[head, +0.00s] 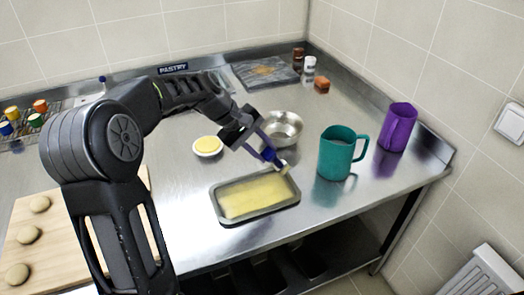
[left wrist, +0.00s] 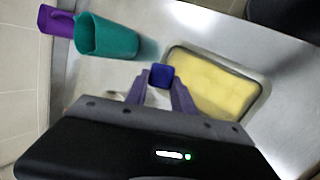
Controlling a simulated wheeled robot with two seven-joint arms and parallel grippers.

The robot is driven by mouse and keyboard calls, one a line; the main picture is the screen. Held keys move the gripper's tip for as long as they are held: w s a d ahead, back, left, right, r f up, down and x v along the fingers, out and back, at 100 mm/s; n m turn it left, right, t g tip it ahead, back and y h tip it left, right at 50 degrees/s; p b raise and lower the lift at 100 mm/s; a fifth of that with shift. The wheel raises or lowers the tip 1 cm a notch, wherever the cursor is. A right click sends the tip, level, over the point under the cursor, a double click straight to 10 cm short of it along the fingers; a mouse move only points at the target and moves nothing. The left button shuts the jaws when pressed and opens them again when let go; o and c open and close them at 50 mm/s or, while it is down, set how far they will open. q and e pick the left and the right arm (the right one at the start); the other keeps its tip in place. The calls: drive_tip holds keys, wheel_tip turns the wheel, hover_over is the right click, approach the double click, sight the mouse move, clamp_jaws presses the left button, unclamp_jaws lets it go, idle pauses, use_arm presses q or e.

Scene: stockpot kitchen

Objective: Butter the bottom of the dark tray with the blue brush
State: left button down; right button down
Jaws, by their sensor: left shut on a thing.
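The dark tray (head: 262,214) lies on the steel counter, its bottom covered in pale yellow. It also shows in the left wrist view, where its yellow bottom (left wrist: 212,86) looks broadly coated. My left gripper (head: 264,148) is shut on the blue brush (head: 271,156), above the tray's back right corner. The brush's pale tip (head: 285,169) points down at the tray's right rim; I cannot tell whether it touches. In the left wrist view the blue brush (left wrist: 161,74) sits between the fingers of my left gripper (left wrist: 160,85). My right gripper is not in view.
A small white dish of yellow butter (head: 207,146) stands behind the tray. A steel bowl (head: 284,128) is behind the gripper. A teal jug (head: 336,155) and a purple jug (head: 397,128) stand to the right. A wooden board (head: 22,225) with dough pieces is at left.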

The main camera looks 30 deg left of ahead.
use_arm(q)
drive_tip(key=shift+s+a+r+p, duration=0.15)
drive_tip(key=shift+r+p, duration=0.15)
drive_tip(key=shift+r, duration=0.35)
drive_tip(key=shift+s+r+p, duration=0.1)
drive_tip(key=shift+r+p, duration=0.15)
drive_tip(key=shift+r, duration=0.35)
wheel_tip(320, 180, up, 2)
drive_tip(key=shift+w+r+p, duration=0.1)
drive_tip(key=shift+w+p, duration=0.05)
drive_tip(key=shift+p, duration=0.75)
drive_tip(key=shift+r, duration=1.05)
